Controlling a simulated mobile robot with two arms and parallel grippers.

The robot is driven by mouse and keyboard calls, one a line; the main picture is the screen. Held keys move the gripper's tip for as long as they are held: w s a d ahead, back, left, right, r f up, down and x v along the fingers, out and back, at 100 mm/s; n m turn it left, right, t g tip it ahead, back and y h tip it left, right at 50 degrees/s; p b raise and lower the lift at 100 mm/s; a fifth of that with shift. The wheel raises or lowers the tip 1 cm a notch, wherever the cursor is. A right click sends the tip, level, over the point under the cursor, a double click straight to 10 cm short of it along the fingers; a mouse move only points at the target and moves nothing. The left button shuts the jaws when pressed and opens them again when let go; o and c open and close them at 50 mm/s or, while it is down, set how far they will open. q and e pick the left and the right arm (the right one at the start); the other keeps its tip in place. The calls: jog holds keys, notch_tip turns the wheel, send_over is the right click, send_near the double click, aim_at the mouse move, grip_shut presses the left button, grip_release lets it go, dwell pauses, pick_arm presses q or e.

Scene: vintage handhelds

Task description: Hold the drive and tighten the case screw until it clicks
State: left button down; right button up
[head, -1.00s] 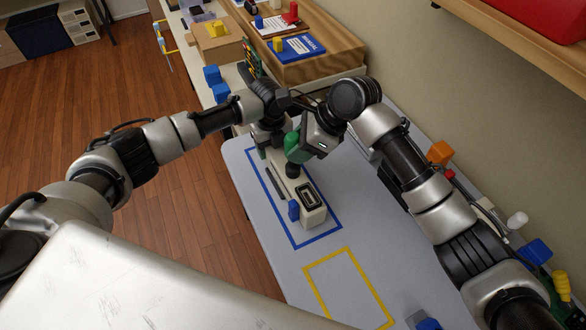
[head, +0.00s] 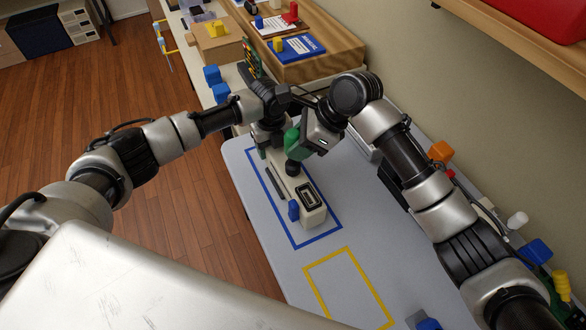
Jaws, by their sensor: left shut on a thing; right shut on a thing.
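The drive (head: 310,217) is a long cream-coloured case with a dark slot at its near end. It lies inside the blue taped rectangle (head: 332,235) on the grey table. My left gripper (head: 268,150) is shut on the far part of the drive; its fingertips are mostly hidden. My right gripper (head: 303,140) is shut on a green-handled screwdriver (head: 291,142), held over the drive. The screwdriver's dark lower end (head: 292,168) meets the top of the case. The case screw is hidden beneath it.
A small blue block (head: 294,210) sits against the drive's left side. A yellow taped rectangle (head: 313,292) in front is empty. An orange block (head: 440,151) and several coloured items stand along the right edge. A wooden shelf (head: 325,62) with a blue manual is behind.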

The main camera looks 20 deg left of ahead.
pick_arm(q)
jog(key=shift+s+a+f, duration=0.1)
jog(key=shift+f, duration=0.1)
pick_arm(e)
jog(key=shift+s+r, duration=0.1)
jog(key=shift+r, duration=0.35)
jog(key=shift+r, duration=3.5)
pick_arm(q)
jog(key=c, duration=0.6)
grip_release()
jog(key=o, duration=0.4)
pick_arm(e)
jog(key=shift+w+a+f, duration=0.1)
jog(key=shift+w, duration=0.1)
pick_arm(q)
jog(key=shift+r, duration=0.15)
jog(key=shift+r, duration=3.75)
